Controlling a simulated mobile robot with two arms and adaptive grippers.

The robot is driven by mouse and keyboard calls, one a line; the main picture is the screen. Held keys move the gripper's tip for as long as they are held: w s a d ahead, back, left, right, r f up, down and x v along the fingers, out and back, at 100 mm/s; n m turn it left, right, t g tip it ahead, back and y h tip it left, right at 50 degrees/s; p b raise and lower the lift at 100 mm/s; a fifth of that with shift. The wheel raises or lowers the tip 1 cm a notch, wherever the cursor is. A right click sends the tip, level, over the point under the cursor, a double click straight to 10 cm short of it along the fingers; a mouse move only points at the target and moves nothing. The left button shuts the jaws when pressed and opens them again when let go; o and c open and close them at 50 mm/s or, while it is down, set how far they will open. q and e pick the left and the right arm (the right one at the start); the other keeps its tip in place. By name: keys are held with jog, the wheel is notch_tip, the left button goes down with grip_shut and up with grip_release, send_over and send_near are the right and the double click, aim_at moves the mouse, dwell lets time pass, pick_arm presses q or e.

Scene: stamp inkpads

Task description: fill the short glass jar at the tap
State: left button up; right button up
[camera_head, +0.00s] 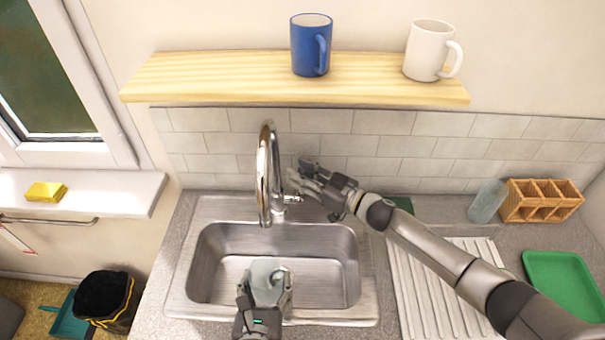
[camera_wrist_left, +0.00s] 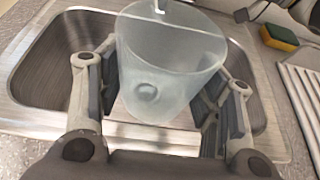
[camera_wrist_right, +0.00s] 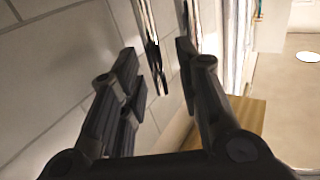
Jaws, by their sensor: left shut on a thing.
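The short glass jar (camera_head: 262,268) is clear and pale. My left gripper (camera_head: 266,292) is shut around its sides and holds it over the front of the sink (camera_head: 338,262). In the left wrist view the jar (camera_wrist_left: 172,70) sits between the two fingers, and its inside looks empty. The chrome tap (camera_head: 266,165) arches over the sink, behind the jar in the head view. No water stream is clear. My right gripper (camera_head: 305,178) is beside the tap, near its small side lever (camera_head: 293,198). Its fingers are apart in the right wrist view (camera_wrist_right: 158,68); contact with the lever is unclear.
A blue mug (camera_head: 309,45) and a white mug (camera_head: 427,50) stand on the wooden shelf (camera_head: 220,80). Another glass container (camera_head: 487,201) stands beside a wicker organiser (camera_head: 541,201). A ribbed drainboard (camera_head: 420,290) and green tray (camera_head: 562,285) lie right.

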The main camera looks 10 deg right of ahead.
jog(key=shift+c, duration=0.5)
grip_shut()
jog(key=shift+s, duration=0.1)
jog(key=shift+s+a+f+n+t+y, duration=0.2)
jog(key=shift+s+n+y, duration=0.35)
jog(key=shift+s+n, duration=0.4)
jog(key=shift+s+a+f+n+t+y, duration=0.1)
jog(key=shift+s+f+n+t+y, duration=0.15)
jog(key=shift+s+n+y, duration=0.7)
jog(key=shift+s+a+f+n+t+y, duration=0.2)
jog(key=shift+s+n, duration=0.3)
jog(key=shift+n, duration=0.8)
